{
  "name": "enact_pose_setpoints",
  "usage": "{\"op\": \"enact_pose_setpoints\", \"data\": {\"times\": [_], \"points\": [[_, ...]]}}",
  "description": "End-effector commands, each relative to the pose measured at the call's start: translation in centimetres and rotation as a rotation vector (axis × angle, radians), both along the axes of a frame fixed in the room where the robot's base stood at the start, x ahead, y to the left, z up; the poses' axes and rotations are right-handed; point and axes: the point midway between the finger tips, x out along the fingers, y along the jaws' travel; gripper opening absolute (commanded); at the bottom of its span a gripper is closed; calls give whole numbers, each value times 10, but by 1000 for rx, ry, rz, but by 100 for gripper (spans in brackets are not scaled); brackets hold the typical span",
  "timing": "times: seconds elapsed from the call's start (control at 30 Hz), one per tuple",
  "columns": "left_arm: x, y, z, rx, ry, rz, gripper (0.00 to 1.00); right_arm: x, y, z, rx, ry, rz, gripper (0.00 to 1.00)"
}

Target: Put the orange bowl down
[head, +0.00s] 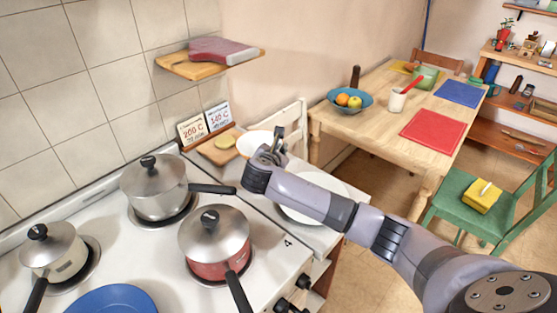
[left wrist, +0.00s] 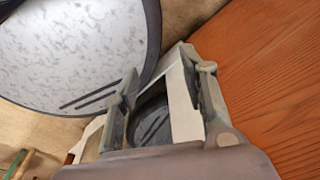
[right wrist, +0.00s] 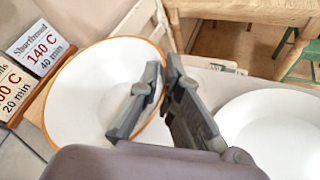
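The orange bowl (right wrist: 98,85) is white inside with a thin orange rim. In the head view the bowl (head: 254,141) is at the counter's far end, beside the small wooden board. My right gripper (right wrist: 163,68) is at the bowl's right edge, its fingers close together with the rim between them; it also shows in the head view (head: 276,138). The bowl's underside is hidden, so I cannot tell whether it touches anything below. My left gripper (left wrist: 166,78) shows only in the left wrist view, its fingers wide apart with nothing clearly held.
A white plate (right wrist: 275,135) lies right of the bowl. Recipe cards (head: 205,123) and a wooden board (head: 215,151) stand left of it. Pots (head: 214,240) occupy the stove. A speckled round surface with a dark rim (left wrist: 75,45) is near my left gripper.

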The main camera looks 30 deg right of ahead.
Motion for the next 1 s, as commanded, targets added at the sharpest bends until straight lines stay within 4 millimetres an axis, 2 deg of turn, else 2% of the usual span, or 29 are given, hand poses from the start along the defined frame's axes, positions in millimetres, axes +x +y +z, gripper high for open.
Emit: {"op": "enact_pose_setpoints", "data": {"times": [0.27,0.53,0.57,0.83,1.0], "points": [[-5,2,2,2,7,0,40,0,1,-36,-1,1,0,0],[-13,4,1,6,20,1,40,0,0,-40,0,-2,1,0],[-13,4,1,6,20,2,40,0,0,-41,0,1,1,6],[-13,5,1,6,20,2,40,0,0,-41,0,1,1,24],[-13,5,1,6,20,3,40,0,0,-40,0,1,1,25]]}}
